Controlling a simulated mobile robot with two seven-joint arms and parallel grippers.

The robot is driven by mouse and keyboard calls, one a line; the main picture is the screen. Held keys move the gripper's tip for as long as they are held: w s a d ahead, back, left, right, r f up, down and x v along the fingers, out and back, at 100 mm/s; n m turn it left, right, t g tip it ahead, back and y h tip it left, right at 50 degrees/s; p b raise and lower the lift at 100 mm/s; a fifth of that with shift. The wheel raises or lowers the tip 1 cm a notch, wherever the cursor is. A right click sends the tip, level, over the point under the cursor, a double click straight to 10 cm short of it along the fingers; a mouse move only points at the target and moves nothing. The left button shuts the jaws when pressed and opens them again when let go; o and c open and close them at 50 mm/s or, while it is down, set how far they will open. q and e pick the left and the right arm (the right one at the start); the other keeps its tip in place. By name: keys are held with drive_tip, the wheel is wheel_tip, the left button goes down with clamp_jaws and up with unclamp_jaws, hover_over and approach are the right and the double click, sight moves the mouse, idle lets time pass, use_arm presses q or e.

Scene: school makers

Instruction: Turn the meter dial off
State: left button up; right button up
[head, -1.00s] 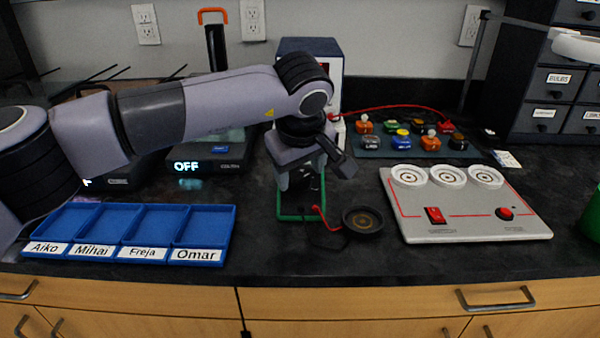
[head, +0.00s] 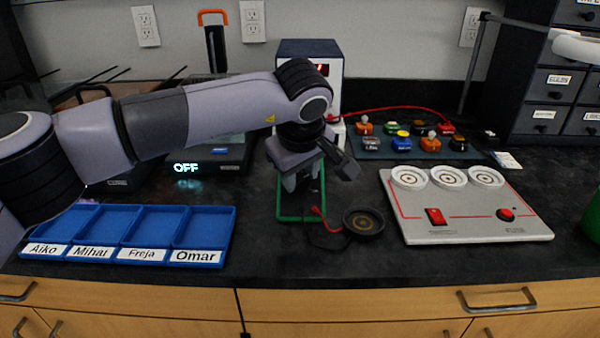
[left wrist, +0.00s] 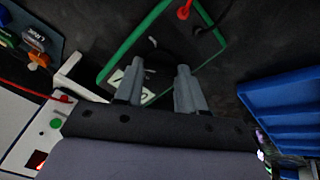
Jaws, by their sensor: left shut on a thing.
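The meter (head: 300,219) is a dark, flat device with a green frame, lying on the counter in the middle of the head view. In the left wrist view the meter (left wrist: 113,58) shows its green edge and part of a pale, marked face. My left gripper (head: 303,186) points down over the meter. In the left wrist view the left gripper's (left wrist: 156,76) two fingers stand a little apart, shut on the dark dial (left wrist: 156,79) between them. The fingers hide most of the dial, so its setting cannot be read. My right gripper is out of view.
Red and black leads (head: 322,216) run from the meter beside a round black dish (head: 363,221). A blue labelled tray (head: 120,210) is left, a grey switch panel (head: 465,225) right. A box with a red display (head: 318,70) stands behind; a scale reads OFF (head: 186,168).

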use_arm(q)
drive_tip(key=n, duration=0.3)
drive_tip(key=shift+b, duration=0.4)
drive_tip(key=n, duration=0.3)
drive_tip(key=shift+s+f+b, duration=0.1)
drive_tip(key=shift+b, duration=0.3)
drive_tip(key=shift+n, duration=0.8)
drive_tip(key=n+b, duration=0.1)
drive_tip(key=n, duration=0.2)
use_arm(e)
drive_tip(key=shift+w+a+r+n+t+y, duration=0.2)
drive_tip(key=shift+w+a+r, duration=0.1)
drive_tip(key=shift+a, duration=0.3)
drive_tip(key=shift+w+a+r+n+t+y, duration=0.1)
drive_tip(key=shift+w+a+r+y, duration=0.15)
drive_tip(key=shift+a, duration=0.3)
use_arm(q)
drive_tip(key=shift+n, duration=0.4)
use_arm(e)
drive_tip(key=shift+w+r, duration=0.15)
use_arm(q)
drive_tip(key=o, duration=1)
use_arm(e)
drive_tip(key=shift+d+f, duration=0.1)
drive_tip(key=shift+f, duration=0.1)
use_arm(q)
drive_tip(key=shift+o, duration=0.2)
